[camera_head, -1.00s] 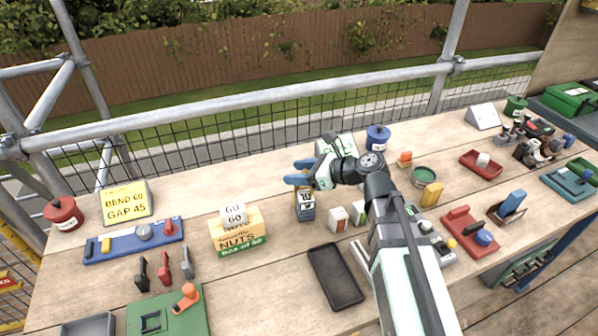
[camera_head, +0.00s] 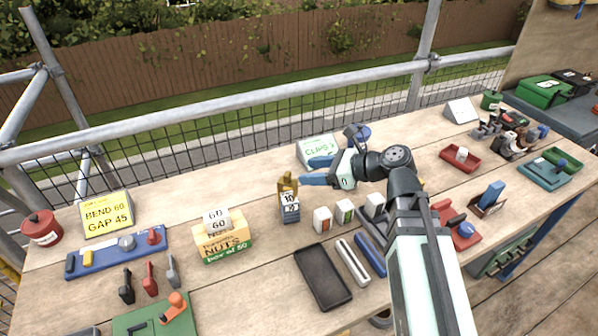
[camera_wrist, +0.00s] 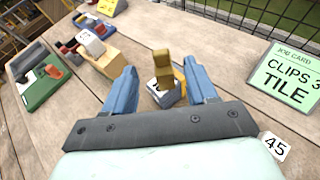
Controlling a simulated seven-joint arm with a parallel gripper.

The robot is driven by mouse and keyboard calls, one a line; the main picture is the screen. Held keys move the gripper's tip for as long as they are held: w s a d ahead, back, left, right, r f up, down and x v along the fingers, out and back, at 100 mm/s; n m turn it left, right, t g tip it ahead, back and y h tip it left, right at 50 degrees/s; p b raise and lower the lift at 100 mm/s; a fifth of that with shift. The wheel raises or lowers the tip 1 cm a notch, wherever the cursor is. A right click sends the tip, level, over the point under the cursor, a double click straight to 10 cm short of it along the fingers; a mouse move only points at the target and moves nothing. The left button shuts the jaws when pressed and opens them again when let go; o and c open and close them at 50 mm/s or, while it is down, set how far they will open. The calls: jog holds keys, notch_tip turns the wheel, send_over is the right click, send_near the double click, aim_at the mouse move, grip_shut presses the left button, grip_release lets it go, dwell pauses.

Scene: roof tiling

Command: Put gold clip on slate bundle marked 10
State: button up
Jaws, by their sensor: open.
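The slate bundle marked 10 (camera_head: 290,208) stands upright on the bench, left of my gripper. The gold clip (camera_head: 287,184) sits upright on top of it. In the wrist view the gold clip (camera_wrist: 163,66) and part of the slate bundle (camera_wrist: 166,94) show beyond and between my fingers. My gripper (camera_head: 316,170) is open, with its blue fingers pointing left towards the clip but apart from it. In the wrist view nothing is held between the fingertips (camera_wrist: 162,76). How deep the clip sits on the bundle is hard to tell.
A green clips card (camera_head: 319,149) stands behind my gripper. The nuts box (camera_head: 224,246) is left of the bundle. Small white blocks (camera_head: 322,220) and a dark tray (camera_head: 322,277) lie in front. Bench left of the bundle is clear up to the box.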

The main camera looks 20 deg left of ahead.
jog(key=shift+v, duration=1.15)
jog(key=shift+w, duration=0.1)
